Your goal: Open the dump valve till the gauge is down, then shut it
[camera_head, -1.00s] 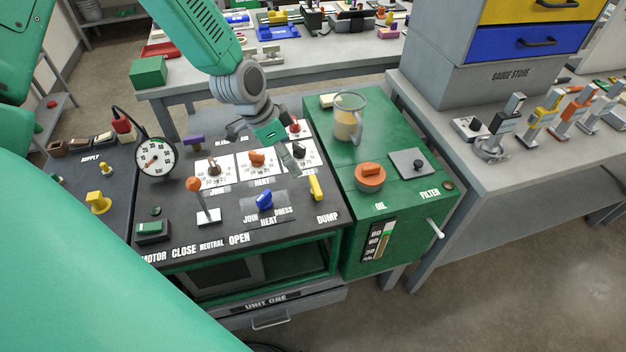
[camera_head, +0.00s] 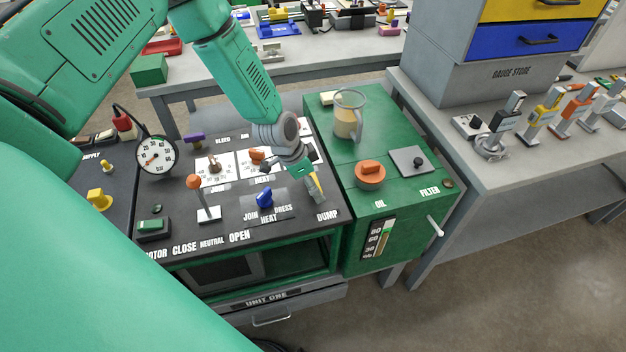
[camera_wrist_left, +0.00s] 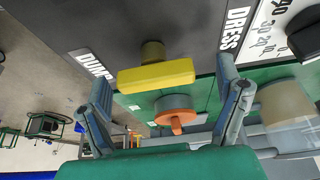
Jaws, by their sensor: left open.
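The yellow dump valve handle (camera_head: 315,190) stands on the black panel above the DUMP label, partly hidden by my gripper. In the left wrist view the handle (camera_wrist_left: 156,76) lies crosswise between my spread fingers, a little beyond their tips. My left gripper (camera_head: 314,195) is open, pointing down at the handle; its fingers also show in the left wrist view (camera_wrist_left: 165,85). I cannot tell whether they touch it. The round white gauge (camera_head: 156,156) stands at the panel's left, its red needle toward the lower left. My right gripper is not in view.
A blue knob (camera_head: 265,198) and an orange-topped lever (camera_head: 194,182) stand left of the valve. The green oil cabinet (camera_head: 330,145) adjoins on the right, with a jug (camera_head: 348,118) and an orange cap (camera_head: 370,174) on top.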

